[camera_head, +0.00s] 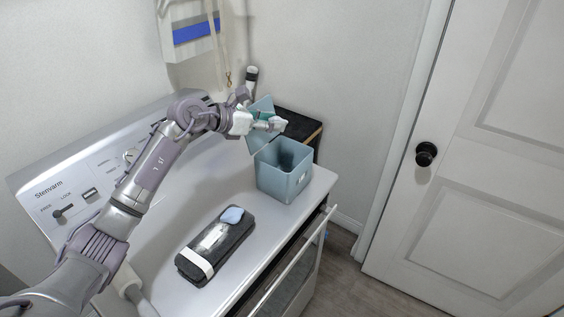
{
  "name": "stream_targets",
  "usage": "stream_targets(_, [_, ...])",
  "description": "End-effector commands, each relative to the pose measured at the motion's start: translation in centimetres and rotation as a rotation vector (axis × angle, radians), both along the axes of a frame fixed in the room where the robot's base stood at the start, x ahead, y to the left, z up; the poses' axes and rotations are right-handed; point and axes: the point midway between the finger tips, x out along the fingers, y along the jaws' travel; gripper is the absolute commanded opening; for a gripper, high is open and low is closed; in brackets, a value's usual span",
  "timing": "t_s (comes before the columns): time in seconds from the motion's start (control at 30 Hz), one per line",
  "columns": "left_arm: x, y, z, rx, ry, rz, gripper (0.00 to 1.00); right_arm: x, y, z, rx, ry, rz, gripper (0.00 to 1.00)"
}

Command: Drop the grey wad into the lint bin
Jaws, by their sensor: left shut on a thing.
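The lint bin (284,185) is a blue-grey square box standing on the far right corner of the washer top. Its lid (258,143) is raised at the back, and the inside looks dark. My left gripper (272,123) is above the bin's back edge, in front of the raised lid. It is shut on a small pale lump (279,123), which seems to be the grey wad; the fingers hide part of it. My right gripper is not in view.
A dark flat object (214,249) with a pale band and a light blue piece (232,215) lies on the washer top (165,235). A black box (298,124) stands behind the bin. A white door (480,180) is at the right.

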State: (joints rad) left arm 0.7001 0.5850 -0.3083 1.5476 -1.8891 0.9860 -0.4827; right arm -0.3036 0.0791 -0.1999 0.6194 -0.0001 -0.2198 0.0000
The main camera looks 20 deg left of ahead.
Motion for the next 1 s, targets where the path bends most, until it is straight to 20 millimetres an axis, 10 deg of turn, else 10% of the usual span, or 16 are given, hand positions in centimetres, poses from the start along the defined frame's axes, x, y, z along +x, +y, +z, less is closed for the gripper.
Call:
stream_targets(0.6, [0.0,0.0,-3.8,0.000,0.000,0.000,0.29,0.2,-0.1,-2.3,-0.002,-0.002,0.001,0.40])
stream_targets(0.8, [0.0,0.0,-3.8,0.000,0.000,0.000,0.71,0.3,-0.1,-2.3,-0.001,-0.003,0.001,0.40])
stream_targets(1.0, [0.0,0.0,-3.8,0.000,0.000,0.000,0.71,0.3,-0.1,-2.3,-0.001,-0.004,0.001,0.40])
